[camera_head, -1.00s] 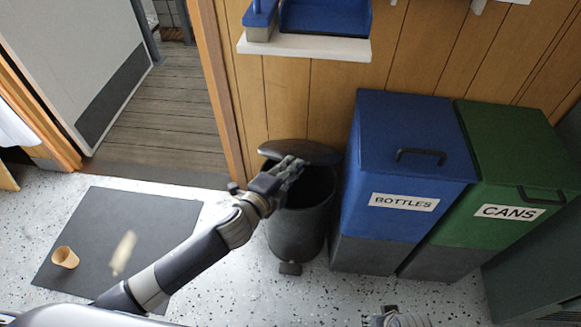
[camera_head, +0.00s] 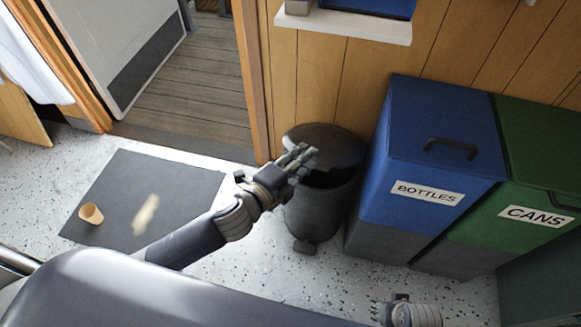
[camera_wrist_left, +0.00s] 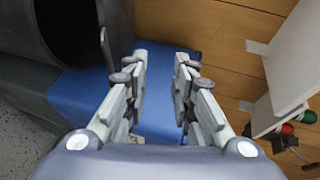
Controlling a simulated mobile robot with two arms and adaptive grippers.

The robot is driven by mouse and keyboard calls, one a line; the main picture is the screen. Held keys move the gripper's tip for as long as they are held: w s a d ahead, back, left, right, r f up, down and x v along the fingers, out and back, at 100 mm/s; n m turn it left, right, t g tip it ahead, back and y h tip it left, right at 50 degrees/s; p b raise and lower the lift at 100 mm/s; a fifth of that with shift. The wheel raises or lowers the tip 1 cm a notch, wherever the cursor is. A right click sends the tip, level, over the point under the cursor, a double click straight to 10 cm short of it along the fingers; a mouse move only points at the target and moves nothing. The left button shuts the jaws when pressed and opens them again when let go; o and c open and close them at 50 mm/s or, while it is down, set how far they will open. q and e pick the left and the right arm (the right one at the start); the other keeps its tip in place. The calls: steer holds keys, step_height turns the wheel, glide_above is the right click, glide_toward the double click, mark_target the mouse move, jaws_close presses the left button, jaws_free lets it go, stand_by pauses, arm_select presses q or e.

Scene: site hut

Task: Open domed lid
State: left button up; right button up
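The dark bin (camera_head: 318,210) stands on the floor against the wall, left of the blue bin. Its domed lid (camera_head: 337,142) is tilted up at the back, with a dark opening showing under its front edge. My left gripper (camera_head: 301,156) is in front of the lid's left part in the head view; I cannot tell whether it touches. In the left wrist view my left gripper (camera_wrist_left: 161,58) is open with nothing between its fingers, and a dark opening shows at the upper left. My right gripper (camera_head: 380,312) is at the bottom edge, its fingers too small to judge.
The blue BOTTLES bin (camera_head: 430,140) stands close on the right of the dark bin, with the green CANS bin (camera_head: 545,165) beyond. A white shelf (camera_head: 345,27) is on the wall above. A dark mat (camera_head: 110,205) with a tan cup (camera_head: 91,213) lies left.

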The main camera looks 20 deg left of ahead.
arm_select(q)
steer(key=v, duration=0.5)
steer(key=shift+s+a+r, duration=0.1)
steer(key=shift+s+r, duration=0.05)
steer(key=shift+s, duration=0.15)
